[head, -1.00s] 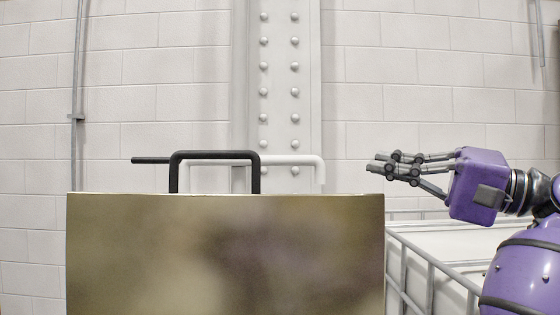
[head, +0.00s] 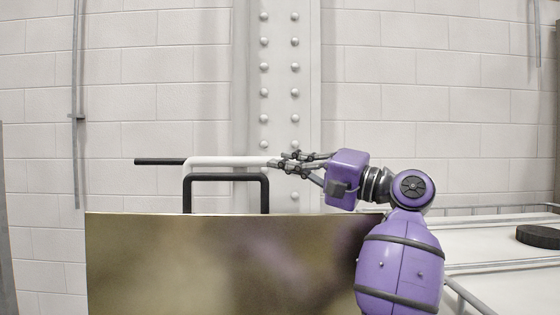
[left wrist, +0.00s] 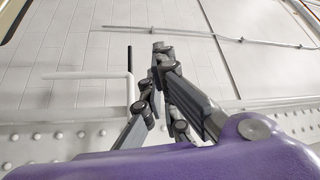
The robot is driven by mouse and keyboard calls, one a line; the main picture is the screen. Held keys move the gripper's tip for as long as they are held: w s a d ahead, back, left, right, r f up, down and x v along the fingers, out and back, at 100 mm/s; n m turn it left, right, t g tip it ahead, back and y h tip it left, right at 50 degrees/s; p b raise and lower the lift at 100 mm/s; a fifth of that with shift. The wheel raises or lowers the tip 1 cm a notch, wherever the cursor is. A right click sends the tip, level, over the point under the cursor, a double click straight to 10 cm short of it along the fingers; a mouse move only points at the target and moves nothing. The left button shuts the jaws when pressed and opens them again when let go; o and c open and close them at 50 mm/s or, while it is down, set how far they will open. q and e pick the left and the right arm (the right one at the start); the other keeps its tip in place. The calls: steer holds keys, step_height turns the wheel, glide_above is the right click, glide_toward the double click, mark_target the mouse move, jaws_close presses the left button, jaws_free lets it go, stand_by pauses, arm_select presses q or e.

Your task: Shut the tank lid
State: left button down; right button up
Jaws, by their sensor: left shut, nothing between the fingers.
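My left gripper (head: 284,164), whose arm comes in from the right in the head view, is shut and empty. Its fingertips are beside the right end of a white bar (head: 230,162) with a black end (head: 158,161); I cannot tell whether they touch. In the left wrist view the gripper (left wrist: 160,50) shows right of the black end (left wrist: 128,60) and the white bar (left wrist: 95,75). A black bent handle (head: 226,177) stands above a brownish, blurry reflective panel (head: 210,265). No tank lid can be identified for certain. My right gripper is out of view.
A white-topped caged container (head: 475,258) stands at the right, with a black round disc (head: 540,236) on top. Behind are a white block wall (head: 430,110) and a riveted column (head: 280,80). The space above the handles is clear.

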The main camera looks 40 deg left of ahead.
arm_select(q)
steer(key=s, duration=0.1)
steer(key=s+d+f, duration=0.1)
steer(key=s+p, duration=0.1)
steer(key=shift+s+d+f, duration=0.2)
steer(key=shift+d+f, duration=0.05)
steer(key=shift+d, duration=0.15)
steer(key=shift+d, duration=0.15)
